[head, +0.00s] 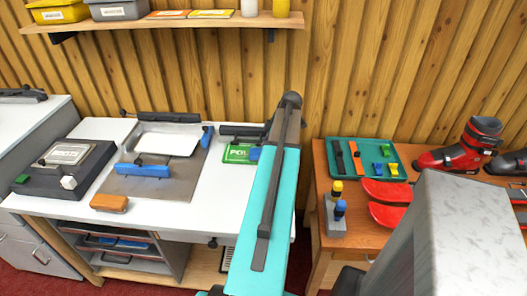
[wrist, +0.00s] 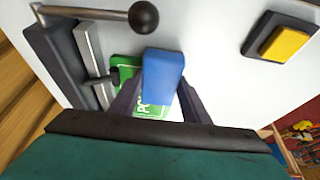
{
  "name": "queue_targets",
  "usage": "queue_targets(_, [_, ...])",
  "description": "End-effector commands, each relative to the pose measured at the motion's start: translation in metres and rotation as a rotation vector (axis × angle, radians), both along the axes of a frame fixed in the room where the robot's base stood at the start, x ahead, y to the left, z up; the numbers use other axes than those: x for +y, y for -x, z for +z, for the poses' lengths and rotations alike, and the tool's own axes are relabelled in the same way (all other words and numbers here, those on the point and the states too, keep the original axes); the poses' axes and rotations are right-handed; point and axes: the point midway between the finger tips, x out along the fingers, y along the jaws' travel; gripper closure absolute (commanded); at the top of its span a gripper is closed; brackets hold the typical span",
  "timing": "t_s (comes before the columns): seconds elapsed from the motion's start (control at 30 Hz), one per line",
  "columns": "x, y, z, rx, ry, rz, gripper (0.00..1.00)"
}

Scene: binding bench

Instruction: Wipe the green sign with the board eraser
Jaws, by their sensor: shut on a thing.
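The green sign (head: 238,153) with white lettering lies on the white bench, right of the metal plate; in the wrist view (wrist: 126,72) it shows beneath and beside the eraser. The board eraser, a blue block (wrist: 163,72), is between the fingers of my gripper (wrist: 158,102), which is shut on it. The eraser covers part of the sign; in the head view a bit of its blue (head: 255,153) shows over the sign's right end. I cannot tell whether it touches the sign. My arm hides the gripper in the head view.
A dark bar with a ball-ended lever (wrist: 143,17) lies close beside the sign. A black block with a yellow top (wrist: 285,43) stands apart on the bench. A brown block (head: 109,203) lies at the front left. A teal tray (head: 341,174) is on the right table.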

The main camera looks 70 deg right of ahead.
Motion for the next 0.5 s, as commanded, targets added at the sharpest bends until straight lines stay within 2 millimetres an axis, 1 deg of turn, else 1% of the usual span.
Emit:
queue_targets(0.17, [0.001,-0.001,-0.001,0.003,0.0,-0.001,0.75])
queue_targets(0.5, [0.006,-0.02,0.001,0.001,0.001,0.001,0.75])
